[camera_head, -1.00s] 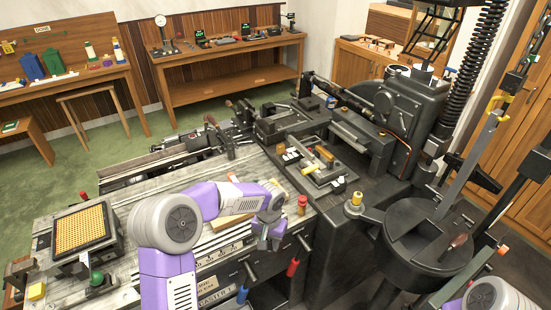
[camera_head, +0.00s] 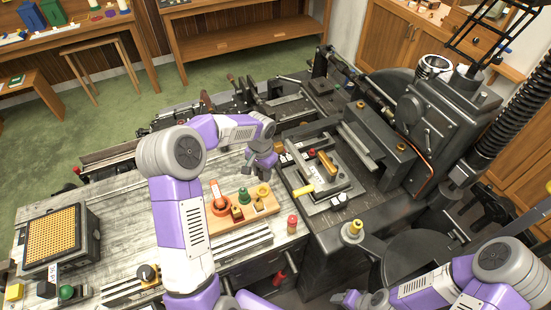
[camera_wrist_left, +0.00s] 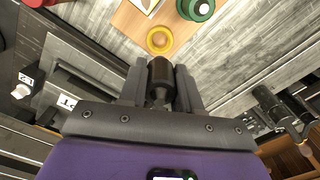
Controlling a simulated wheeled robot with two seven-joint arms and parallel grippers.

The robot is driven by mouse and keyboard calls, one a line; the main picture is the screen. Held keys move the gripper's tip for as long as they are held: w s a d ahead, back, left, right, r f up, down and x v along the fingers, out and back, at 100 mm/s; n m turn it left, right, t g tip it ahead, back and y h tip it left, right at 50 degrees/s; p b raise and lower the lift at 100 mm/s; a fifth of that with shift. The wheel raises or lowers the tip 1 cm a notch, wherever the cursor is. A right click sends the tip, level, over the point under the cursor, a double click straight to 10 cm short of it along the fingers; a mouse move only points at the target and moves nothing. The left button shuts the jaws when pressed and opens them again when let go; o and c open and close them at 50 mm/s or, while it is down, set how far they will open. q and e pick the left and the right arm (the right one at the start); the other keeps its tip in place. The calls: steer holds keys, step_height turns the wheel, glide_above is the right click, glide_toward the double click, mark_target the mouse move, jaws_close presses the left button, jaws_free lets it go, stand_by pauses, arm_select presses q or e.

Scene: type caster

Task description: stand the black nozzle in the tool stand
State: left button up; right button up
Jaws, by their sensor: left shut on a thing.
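My left gripper (camera_head: 262,165) is above the bench, just past the far right end of the wooden tool stand (camera_head: 262,211). In the left wrist view its fingers (camera_wrist_left: 161,85) are shut on a dark, round-ended piece, the black nozzle (camera_wrist_left: 160,70). In the head view I cannot make out the nozzle. The stand carries an orange-red piece (camera_head: 219,207), a green piece (camera_head: 243,196) and a yellow ring (camera_head: 263,190). In the wrist view the yellow ring (camera_wrist_left: 160,40) is just beyond the nozzle's end. My right gripper (camera_head: 348,299) is low at the bottom edge; its jaws are unclear.
A black tray with a yellow grid (camera_head: 54,238) is on the bench's left. A dark tray with small parts (camera_head: 322,175) and the dark machine (camera_head: 440,125) are to the right. Slotted rails lie in front of the stand.

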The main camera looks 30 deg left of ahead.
arm_select(q)
steer(key=shift+w+f, duration=0.1)
steer(key=shift+f, duration=0.8)
steer(key=shift+s+r, duration=0.1)
steer(key=shift+s, duration=0.5)
steer(key=shift+w, duration=0.2)
steer(key=shift+s, duration=0.1)
arm_select(e)
steer(key=shift+s+f, duration=0.3)
steer(key=shift+f, duration=0.1)
arm_select(q)
steer(key=shift+b, duration=0.3)
steer(key=shift+f+b, duration=0.3)
steer(key=shift+f, duration=0.3)
steer(key=shift+f+b, duration=1.65)
steer(key=shift+f, duration=0.5)
arm_select(e)
steer(key=shift+f, duration=2)
arm_select(q)
steer(key=shift+f, duration=0.2)
arm_select(e)
steer(key=shift+f, duration=0.2)
